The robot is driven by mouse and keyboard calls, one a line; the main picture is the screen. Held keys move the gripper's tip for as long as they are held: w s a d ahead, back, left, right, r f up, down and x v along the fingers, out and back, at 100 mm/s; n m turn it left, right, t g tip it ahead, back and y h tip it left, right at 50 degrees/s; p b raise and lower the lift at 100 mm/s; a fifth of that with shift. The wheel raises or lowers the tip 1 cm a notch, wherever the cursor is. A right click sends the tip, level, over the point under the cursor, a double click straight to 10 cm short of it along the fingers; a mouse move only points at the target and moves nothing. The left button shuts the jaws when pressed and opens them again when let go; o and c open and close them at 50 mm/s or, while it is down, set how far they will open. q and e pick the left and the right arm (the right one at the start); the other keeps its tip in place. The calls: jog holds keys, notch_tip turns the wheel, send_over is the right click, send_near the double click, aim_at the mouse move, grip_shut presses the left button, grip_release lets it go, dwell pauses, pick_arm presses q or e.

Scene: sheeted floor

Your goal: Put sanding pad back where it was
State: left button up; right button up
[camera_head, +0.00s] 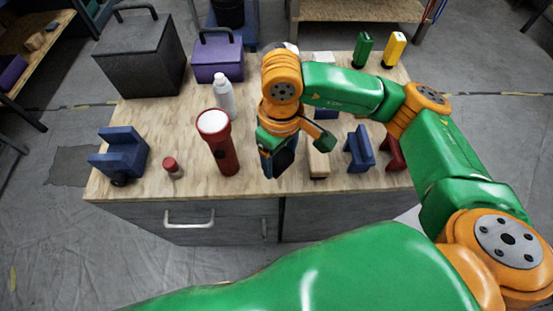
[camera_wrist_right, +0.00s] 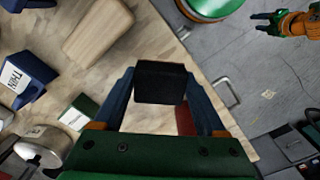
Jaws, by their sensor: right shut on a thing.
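My right gripper (camera_head: 280,165) is low over the front middle of the wooden tabletop. It is shut on a black block, which I take to be the sanding pad (camera_wrist_right: 160,82). In the right wrist view the pad sits between the blue fingertips of the gripper (camera_wrist_right: 165,95). In the head view the pad (camera_head: 284,160) is partly hidden by the gripper; I cannot tell whether it touches the tabletop. My left gripper (camera_wrist_right: 268,22) shows small at the upper right of the wrist view, away from the table, with its fingers apart and empty.
A red flashlight (camera_head: 224,155) stands left of the gripper. A wooden block (camera_head: 318,162), a blue bracket (camera_head: 359,150) and a red piece (camera_head: 395,153) are to the right. A blue vise-like block (camera_head: 122,153) and small red-capped bottle (camera_head: 173,168) are farther left.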

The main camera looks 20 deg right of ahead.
aim_at(277, 164)
jog(key=f, duration=0.2)
jog(key=w+f+p, duration=0.1)
jog(key=f, duration=0.1)
jog(key=shift+w+f, duration=0.2)
jog(key=shift+f, duration=0.1)
jog(key=shift+w+f, duration=0.1)
jog(key=shift+f+b, duration=0.2)
jog(key=shift+b, duration=0.1)
jog(key=o, duration=1.1)
jog(key=shift+o, duration=0.2)
jog(key=shift+r, duration=0.1)
